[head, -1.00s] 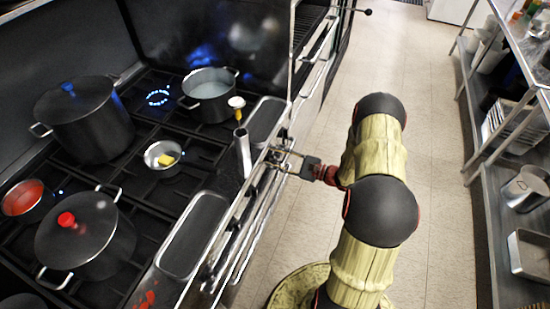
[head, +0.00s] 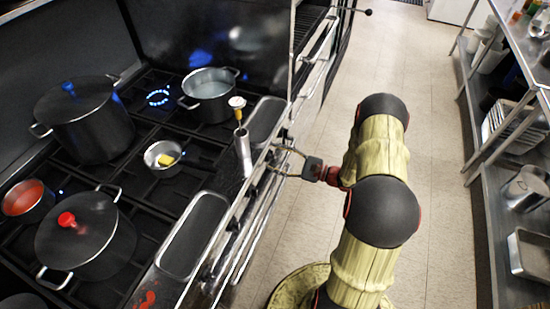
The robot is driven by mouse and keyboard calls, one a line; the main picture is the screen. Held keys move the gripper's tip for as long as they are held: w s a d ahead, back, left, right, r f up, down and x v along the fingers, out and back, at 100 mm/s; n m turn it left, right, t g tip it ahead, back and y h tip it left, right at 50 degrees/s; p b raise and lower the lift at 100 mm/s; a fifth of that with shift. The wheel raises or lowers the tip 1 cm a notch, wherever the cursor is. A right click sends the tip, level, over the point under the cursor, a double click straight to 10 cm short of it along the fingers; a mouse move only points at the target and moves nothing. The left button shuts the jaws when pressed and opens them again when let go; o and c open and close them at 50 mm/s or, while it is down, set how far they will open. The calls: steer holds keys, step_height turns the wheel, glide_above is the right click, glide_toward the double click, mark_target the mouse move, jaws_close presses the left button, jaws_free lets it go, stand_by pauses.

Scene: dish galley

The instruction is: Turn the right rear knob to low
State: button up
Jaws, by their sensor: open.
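The range's front edge with its row of dark knobs (head: 236,222) runs along the middle of the head view, seen steeply from above. My gripper (head: 279,159) is open at the front panel, its fingers pointing left toward the far knobs. The fingers spread around the spot of one knob there; I cannot tell whether they touch it. That knob is mostly hidden by the fingers and the front rail, so its setting cannot be read. A lit burner (head: 158,97) with a ring of blue flame, carrying no pot, is at the far rear of the stovetop.
A steel pot (head: 208,90), a small pan with a yellow piece (head: 163,155), a dark stockpot (head: 88,117) and a lidded pot (head: 84,243) stand on the grates. A metal front rail (head: 240,262) runs below the knobs. Shelving (head: 480,200) lines the right; the aisle floor is clear.

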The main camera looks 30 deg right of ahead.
steer(key=v, duration=1.1)
steer(key=shift+s, duration=0.2)
steer(key=shift+d, duration=0.15)
